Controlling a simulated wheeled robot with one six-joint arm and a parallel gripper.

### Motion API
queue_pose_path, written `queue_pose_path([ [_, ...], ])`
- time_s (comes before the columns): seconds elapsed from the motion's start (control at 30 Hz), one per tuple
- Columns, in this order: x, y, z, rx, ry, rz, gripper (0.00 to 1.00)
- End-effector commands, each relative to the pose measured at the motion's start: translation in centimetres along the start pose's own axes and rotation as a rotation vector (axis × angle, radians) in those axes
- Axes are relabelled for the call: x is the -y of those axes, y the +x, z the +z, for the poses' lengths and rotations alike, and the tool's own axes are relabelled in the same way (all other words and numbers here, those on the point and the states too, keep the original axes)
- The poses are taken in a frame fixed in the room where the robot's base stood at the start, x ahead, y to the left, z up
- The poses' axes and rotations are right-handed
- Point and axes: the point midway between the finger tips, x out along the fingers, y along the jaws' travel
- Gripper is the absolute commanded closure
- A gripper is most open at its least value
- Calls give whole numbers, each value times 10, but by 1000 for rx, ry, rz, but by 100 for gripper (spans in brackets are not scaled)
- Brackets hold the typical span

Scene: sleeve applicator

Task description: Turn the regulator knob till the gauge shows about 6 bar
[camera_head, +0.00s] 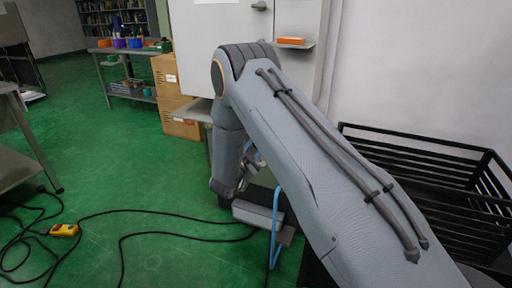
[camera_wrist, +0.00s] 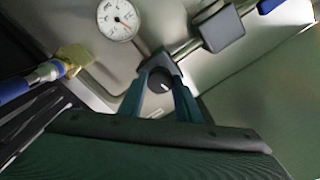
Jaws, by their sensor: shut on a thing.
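The regulator knob (camera_wrist: 159,84) is a small dark round cap with a light mark, in the middle of the wrist view. My gripper (camera_wrist: 161,80) has its two teal fingers on either side of the knob and is shut on it. The gauge (camera_wrist: 118,19) is a round white dial at the upper left of the wrist view. Its needle shows, but the numbers are too small to read. In the head view my grey arm reaches down and hides the knob and gauge.
A blue hose with a brass-coloured fitting (camera_wrist: 74,57) lies left of the knob, and a grey box-shaped part (camera_wrist: 222,28) is at upper right. In the head view, black cables (camera_head: 150,236) cross the green floor, and a black rack (camera_head: 430,175) stands at right.

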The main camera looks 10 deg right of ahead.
Motion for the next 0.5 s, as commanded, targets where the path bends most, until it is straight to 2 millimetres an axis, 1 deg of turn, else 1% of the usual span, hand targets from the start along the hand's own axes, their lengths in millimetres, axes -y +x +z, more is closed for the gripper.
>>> queue_pose_path([
  [0.03,-3,0,0,0,39,4,92],
  [0.5,-3,0,0,-2,486,4,92],
])
